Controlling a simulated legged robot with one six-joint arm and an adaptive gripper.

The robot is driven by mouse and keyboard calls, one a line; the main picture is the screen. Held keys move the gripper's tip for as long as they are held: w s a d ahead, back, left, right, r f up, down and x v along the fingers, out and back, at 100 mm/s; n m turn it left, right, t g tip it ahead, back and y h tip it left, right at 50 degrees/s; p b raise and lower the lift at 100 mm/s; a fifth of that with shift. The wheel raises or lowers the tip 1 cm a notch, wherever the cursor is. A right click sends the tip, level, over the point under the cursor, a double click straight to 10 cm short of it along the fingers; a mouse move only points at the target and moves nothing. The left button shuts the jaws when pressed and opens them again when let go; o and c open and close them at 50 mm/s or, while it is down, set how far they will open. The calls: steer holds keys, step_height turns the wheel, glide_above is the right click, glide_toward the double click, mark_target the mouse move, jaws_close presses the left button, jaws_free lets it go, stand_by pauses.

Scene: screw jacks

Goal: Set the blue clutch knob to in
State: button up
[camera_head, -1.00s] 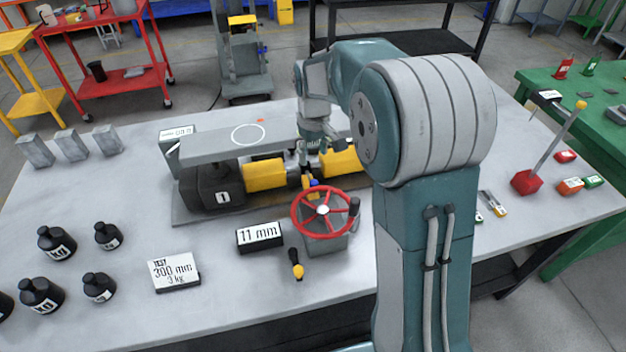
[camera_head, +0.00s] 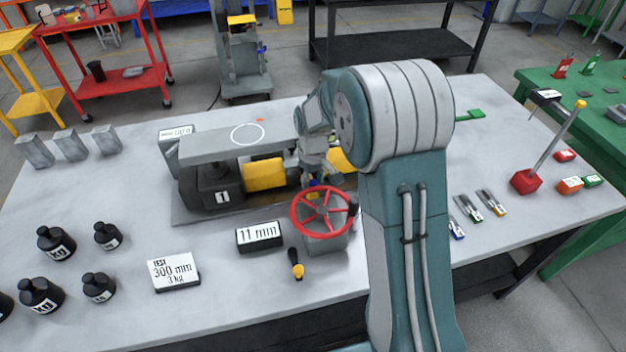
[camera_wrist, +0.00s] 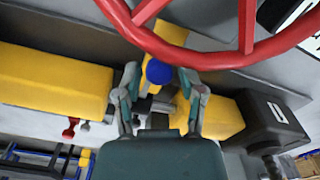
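The blue clutch knob (camera_wrist: 158,72) is a small round ball in the upper middle of the wrist view, in front of a yellow part. My gripper (camera_wrist: 161,82) is open, with one finger on each side of the knob and a gap visible beside it. In the head view my gripper (camera_head: 313,172) points down just behind the red handwheel (camera_head: 323,211), and the knob is mostly hidden there. The wheel's rim (camera_wrist: 190,55) crosses the top of the wrist view. Whether either finger touches the knob cannot be told.
A grey bar (camera_head: 210,146) lies above the yellow jack parts (camera_head: 265,174), left of my gripper. An "11 mm" sign (camera_head: 259,236) and a small yellow-tipped lever (camera_head: 297,265) stand in front. Black weights (camera_head: 57,243) are at the left.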

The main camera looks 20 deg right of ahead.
jaws_close()
steer(key=shift+d, duration=1.55)
steer(key=shift+o, duration=1.6)
jaws_free()
steer(key=o, duration=0.3)
steer(key=shift+f, duration=0.1)
steer(key=shift+d, duration=0.2)
